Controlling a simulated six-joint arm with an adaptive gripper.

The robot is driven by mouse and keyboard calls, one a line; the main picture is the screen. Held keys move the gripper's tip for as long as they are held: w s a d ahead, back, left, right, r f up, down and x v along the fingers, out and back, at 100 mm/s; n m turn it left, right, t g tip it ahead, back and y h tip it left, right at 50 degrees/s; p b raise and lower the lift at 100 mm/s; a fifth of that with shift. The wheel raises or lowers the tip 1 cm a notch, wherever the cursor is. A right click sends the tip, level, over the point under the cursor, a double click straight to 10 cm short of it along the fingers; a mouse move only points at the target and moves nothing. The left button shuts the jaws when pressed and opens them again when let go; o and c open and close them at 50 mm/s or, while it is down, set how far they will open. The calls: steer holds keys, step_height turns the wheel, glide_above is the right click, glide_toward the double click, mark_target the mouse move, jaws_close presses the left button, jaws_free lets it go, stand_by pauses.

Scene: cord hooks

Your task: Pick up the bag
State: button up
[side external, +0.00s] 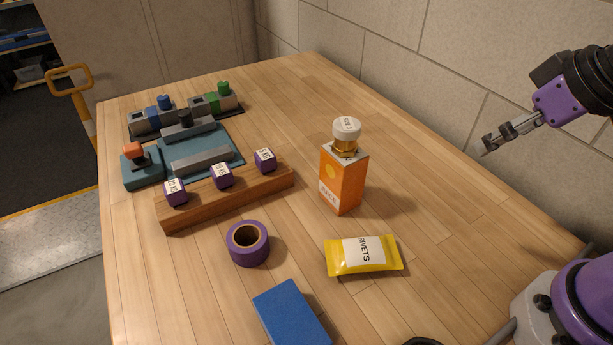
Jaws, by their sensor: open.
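The bag (364,256) is a small yellow pouch with a white label reading "RIVETS". It lies flat on the wooden table, towards the front right in the side external view. My gripper (487,146) is up at the right of the view, well apart from the bag and above the table's right side. Its fingers point left and hold nothing that I can see.
A wooden rail (228,200) bears purple cubes. Table right of the bag is clear.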

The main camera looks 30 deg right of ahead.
steer(key=w+a+f+n+g+y, duration=0.2)
steer(key=a+f+n, duration=0.2)
steer(key=a+n, duration=0.3)
steer(key=n+g+y, duration=0.2)
steer(key=n, duration=0.4)
glide_toward(365, 247)
steer(key=x, duration=0.4)
steer(key=shift+s+a+f, duration=0.1)
steer(key=shift+a+f, duration=0.1)
steer(key=shift+x, duration=2.9)
steer(key=shift+d, duration=0.1)
steer(key=c, duration=1.2)
